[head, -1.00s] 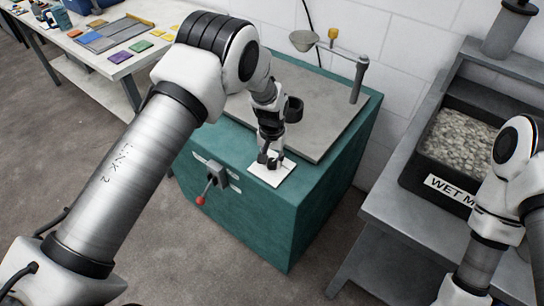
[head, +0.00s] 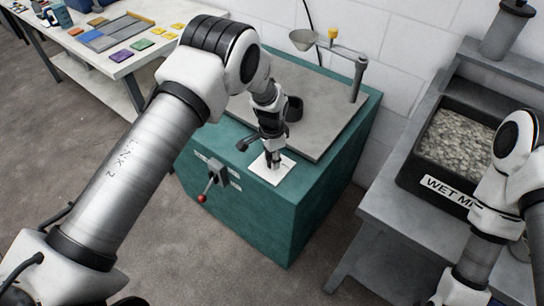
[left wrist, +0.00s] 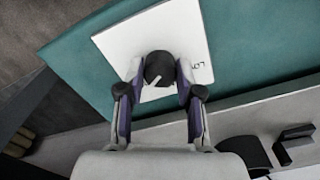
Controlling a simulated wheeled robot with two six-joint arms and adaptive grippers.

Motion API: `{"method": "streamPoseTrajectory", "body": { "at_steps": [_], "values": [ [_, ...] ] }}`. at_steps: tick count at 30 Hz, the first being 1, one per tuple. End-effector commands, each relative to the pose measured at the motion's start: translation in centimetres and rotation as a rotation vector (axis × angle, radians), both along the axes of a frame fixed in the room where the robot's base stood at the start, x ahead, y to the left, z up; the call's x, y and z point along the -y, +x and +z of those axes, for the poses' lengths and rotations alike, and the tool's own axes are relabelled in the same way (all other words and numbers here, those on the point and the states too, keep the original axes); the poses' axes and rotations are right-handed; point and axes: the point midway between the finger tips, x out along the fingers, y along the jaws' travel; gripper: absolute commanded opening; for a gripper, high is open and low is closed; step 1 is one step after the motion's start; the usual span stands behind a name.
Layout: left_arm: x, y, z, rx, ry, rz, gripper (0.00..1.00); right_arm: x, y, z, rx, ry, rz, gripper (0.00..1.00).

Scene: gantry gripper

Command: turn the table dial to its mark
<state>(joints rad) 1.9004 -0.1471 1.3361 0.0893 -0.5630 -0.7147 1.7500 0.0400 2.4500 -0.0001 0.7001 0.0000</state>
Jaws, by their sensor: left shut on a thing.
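The dial is a round black knob (left wrist: 158,68) with a short pale pointer line, in the middle of the left wrist view. It sits on a white square plate (left wrist: 120,40), also seen in the head view (head: 262,176), on top of the teal cabinet (head: 250,215). Dark lettering, partly cut off by my finger, shows on the plate to the right of the knob. My left gripper (left wrist: 158,80) is shut on the knob, one finger on each side. In the head view my gripper (head: 272,160) points down and hides the knob. My right gripper is outside the frames.
A red-tipped lever (head: 209,186) sticks out of the cabinet's front. A black bin of pebbles (head: 455,140) stands on the right bench.

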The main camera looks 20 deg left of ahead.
Motion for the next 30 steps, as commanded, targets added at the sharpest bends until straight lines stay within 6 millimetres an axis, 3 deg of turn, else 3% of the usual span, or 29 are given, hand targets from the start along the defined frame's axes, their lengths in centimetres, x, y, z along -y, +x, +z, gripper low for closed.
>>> {"method": "streamPoseTrajectory", "body": {
  "at_steps": [17,18,20,30],
  "values": [
    [-0.02,0.02,0.01,0.001,0.001,-0.045,0.0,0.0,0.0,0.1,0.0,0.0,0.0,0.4],
    [-0.02,0.02,0.01,0.001,0.001,-0.045,0.39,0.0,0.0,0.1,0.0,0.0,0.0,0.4],
    [-0.02,0.02,0.01,0.001,0.001,-0.045,0.6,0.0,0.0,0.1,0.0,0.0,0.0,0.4],
    [-0.01,0.03,0.26,0.001,0.001,-0.043,0.6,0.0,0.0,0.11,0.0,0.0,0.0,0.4]
  ]
}}
